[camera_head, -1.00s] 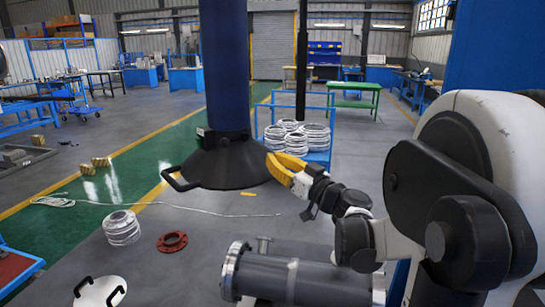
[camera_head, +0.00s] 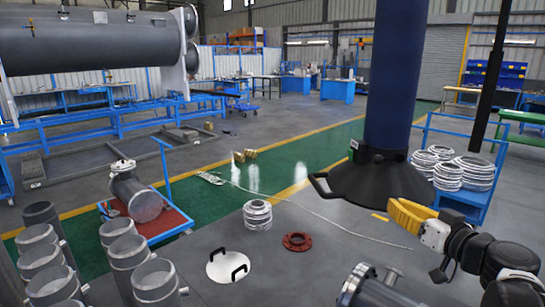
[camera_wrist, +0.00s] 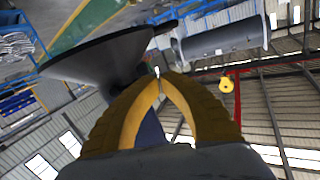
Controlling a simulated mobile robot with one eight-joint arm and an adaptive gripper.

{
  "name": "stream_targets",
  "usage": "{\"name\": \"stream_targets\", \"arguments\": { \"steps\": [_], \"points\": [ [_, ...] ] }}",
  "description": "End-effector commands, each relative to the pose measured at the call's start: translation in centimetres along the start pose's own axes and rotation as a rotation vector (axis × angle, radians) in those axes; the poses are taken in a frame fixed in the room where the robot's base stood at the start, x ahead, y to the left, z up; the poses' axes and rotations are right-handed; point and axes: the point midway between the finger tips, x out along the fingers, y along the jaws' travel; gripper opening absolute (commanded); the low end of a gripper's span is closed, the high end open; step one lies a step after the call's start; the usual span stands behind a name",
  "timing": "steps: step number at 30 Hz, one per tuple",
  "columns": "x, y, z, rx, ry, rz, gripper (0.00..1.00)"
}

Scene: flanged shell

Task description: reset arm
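My gripper (camera_head: 396,208) has yellow fingers and shows at the lower right of the head view, just below the right rim of a black cone-shaped hood (camera_head: 375,182). In the wrist view my gripper (camera_wrist: 158,78) has its two curved fingers meeting at the tips, with nothing clearly held between them. The hood (camera_wrist: 95,62) shows behind the fingers at the left of the wrist view. Whether the fingers touch the hood cannot be told.
A blue column (camera_head: 392,75) rises from the hood. A flanged grey pipe (camera_head: 375,290) lies below my gripper. White rings (camera_head: 257,214), a red flange (camera_head: 297,241) and a white lid (camera_head: 228,266) sit left of it. Upright pipes (camera_head: 128,262) stand at lower left; green floor lies behind.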

Motion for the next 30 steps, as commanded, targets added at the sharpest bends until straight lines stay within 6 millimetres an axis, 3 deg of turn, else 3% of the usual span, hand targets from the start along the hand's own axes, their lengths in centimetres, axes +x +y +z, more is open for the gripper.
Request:
{"name": "stream_targets", "arguments": {
  "steps": [1,3,6,9,13,18,30],
  "points": [
    [0.1,-4.0,2.2,0.020,-0.103,-0.043,0.00],
    [-0.8,-8.7,5.8,0.049,-0.272,-0.068,0.00],
    [-3.8,-13.5,10.8,0.069,-0.494,-0.045,0.00],
    [-7.6,-15.8,14.8,0.060,-0.665,0.035,0.00],
    [-11.9,-16.2,17.9,0.024,-0.787,0.165,0.00],
    [-14.7,-15.5,19.1,-0.011,-0.828,0.279,0.00],
    [-15.2,-15.1,19.2,-0.016,-0.831,0.306,0.00]
  ]
}}
